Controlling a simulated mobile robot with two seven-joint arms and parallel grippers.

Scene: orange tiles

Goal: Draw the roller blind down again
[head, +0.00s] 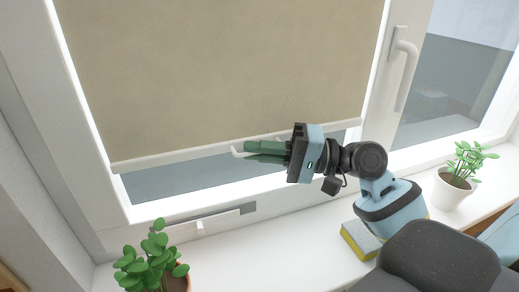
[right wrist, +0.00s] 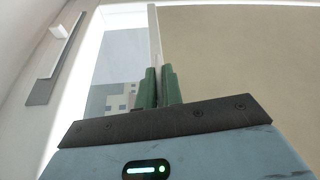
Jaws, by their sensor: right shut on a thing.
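The beige roller blind (head: 220,70) hangs over the window and covers most of the left pane. Its white bottom bar (head: 165,158) tilts slightly, lower at the left, with a strip of bare glass below it. My right gripper (head: 250,152) reaches in from the right, its green fingers shut on the middle of the bar. In the right wrist view, the bottom bar (right wrist: 154,35) runs in between the green fingers (right wrist: 160,85), with the blind cloth (right wrist: 240,60) to the right. The gripped spot itself is hidden by the fingers. My left gripper is not in view.
A white window handle (head: 404,70) is on the frame at the right. On the sill (head: 290,235) stand a leafy plant (head: 150,262) at the left, a white-potted plant (head: 455,190) at the right, and a yellow-grey sponge (head: 360,240) beside my arm.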

